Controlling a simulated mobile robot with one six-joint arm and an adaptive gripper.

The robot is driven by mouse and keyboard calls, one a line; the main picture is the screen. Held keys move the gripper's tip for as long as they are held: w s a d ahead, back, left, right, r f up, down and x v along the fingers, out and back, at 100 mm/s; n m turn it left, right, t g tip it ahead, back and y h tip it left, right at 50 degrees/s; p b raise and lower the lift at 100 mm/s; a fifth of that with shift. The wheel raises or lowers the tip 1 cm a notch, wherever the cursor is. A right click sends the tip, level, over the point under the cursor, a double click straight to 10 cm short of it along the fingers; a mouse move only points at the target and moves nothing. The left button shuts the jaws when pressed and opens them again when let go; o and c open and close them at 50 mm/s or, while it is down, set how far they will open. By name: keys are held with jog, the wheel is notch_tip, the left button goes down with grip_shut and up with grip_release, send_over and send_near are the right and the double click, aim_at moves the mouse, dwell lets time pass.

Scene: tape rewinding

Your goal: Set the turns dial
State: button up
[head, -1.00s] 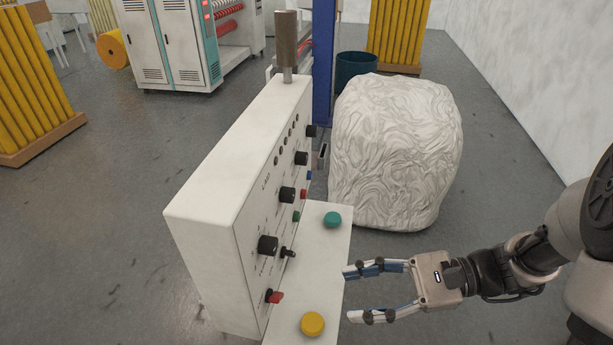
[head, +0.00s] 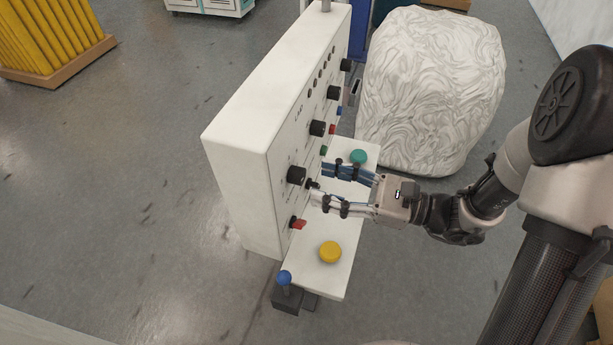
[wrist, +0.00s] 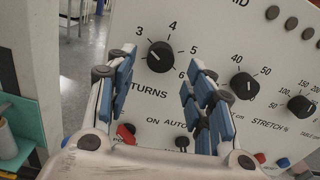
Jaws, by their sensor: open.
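The turns dial (head: 296,175) is a round black knob on the white control panel, the nearest of its row of large knobs. In the wrist view the turns dial (wrist: 161,57) sits above the "TURNS" label, with numbers 3 to 6 visible around it. Its pale mark seems to point up and left, near 3. My gripper (head: 319,182) is open and empty, in front of the panel by the dial. In the wrist view its blue-padded fingers appear on either side of the dial, and I see no contact.
A black toggle (wrist: 182,142) and a red switch (wrist: 125,134) sit below the dial. A ledge below holds a green button (head: 358,157) and a yellow button (head: 330,252). A white wrapped bulk (head: 430,90) stands behind.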

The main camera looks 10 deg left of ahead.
aim_at(304, 178)
jog(key=a, duration=0.5)
jog(key=shift+w, duration=0.2)
jog(key=c, duration=1.1)
